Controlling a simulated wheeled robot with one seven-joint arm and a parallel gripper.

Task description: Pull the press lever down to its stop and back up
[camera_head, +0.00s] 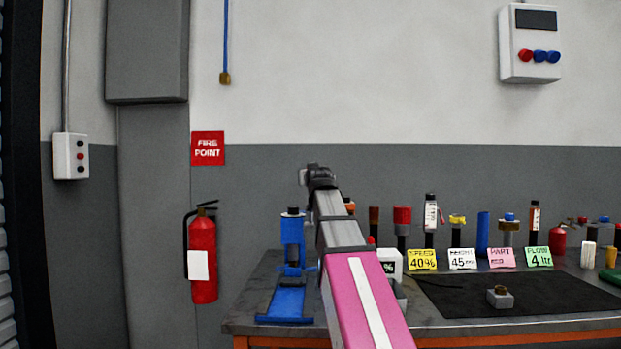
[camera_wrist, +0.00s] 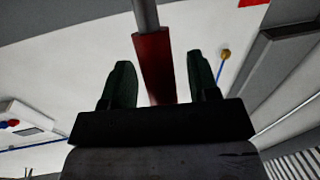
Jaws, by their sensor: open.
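The blue arbor press (camera_head: 293,240) stands at the left end of the bench, upright on its blue base. In the wrist view, a red grip (camera_wrist: 154,65) on a grey rod (camera_wrist: 145,15) appears between my two dark fingers; it looks like the press lever's handle. My gripper (camera_wrist: 160,80) is open, with a visible gap on both sides of the red grip. In the head view my gripper (camera_head: 306,177) is raised above the press and slightly to its right. My arm hides the lever there, so its angle cannot be told.
The bench (camera_head: 262,290) carries several bottles and tools along its back, with coloured cards in front. A black mat (camera_head: 455,300) holds a small grey block (camera_head: 500,297). A red fire extinguisher (camera_head: 203,255) hangs left of the bench.

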